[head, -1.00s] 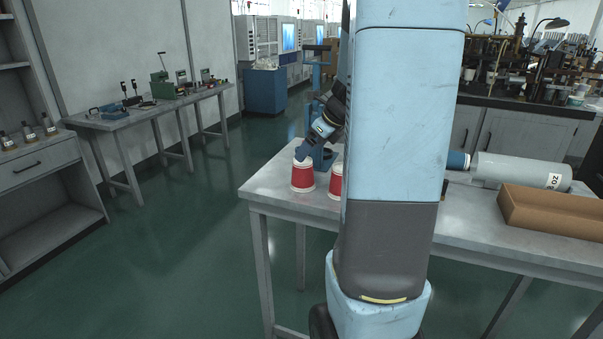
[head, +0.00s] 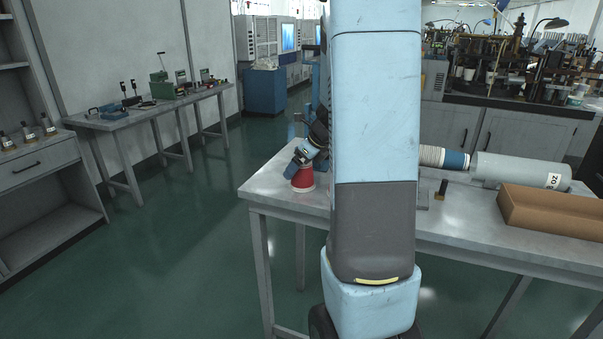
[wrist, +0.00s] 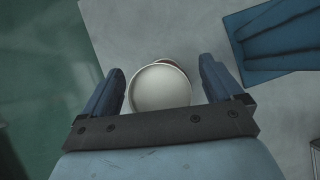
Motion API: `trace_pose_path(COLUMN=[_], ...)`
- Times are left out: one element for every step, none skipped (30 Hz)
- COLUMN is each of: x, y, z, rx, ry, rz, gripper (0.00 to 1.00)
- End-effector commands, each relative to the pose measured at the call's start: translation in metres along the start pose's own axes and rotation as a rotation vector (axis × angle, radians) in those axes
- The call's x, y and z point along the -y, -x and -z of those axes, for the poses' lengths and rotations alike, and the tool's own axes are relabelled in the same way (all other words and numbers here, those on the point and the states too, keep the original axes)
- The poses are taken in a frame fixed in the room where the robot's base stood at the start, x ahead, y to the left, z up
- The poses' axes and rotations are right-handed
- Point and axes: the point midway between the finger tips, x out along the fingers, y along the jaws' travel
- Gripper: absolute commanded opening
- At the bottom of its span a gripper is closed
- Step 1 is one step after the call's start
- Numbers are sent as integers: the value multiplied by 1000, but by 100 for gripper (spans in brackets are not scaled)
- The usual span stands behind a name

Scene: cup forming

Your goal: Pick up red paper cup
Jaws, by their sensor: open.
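A red paper cup (head: 302,181) with a white lower edge stands upright near the left end of the metal table. In the wrist view its pale round end (wrist: 160,88) faces me between my two blue fingers. My gripper (wrist: 161,66) is open, one finger on each side of the cup, with gaps visible. In the head view my gripper (head: 296,166) hides the cup's top.
The metal table (head: 285,202) ends close to the cup on the left. A blue part (wrist: 275,40) lies right of the cup. A stack of paper cups (head: 440,156), a grey cylinder (head: 515,169) and a brown box (head: 555,212) stand to the right.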

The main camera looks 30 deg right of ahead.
Motion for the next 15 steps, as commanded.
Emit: trace_pose_path(x=[0,0,0,0,0,0,0,0,0,0,0,0,0,0,0], y=[0,0,0,0,0,0,0,0,0,0,0,0,0,0,0], z=[0,0,0,0,0,0,0,0,0,0,0,0,0,0,0], rx=[0,0,0,0,0,0,0,0,0,0,0,0,0,0,0], ry=[0,0,0,0,0,0,0,0,0,0,1,1,1,1,1], rz=[0,0,0,0,0,0,0,0,0,0,0,0,0,0,0], gripper=[93,91,88,85,82,78,75,72,68,66,63,59,56,53,49])
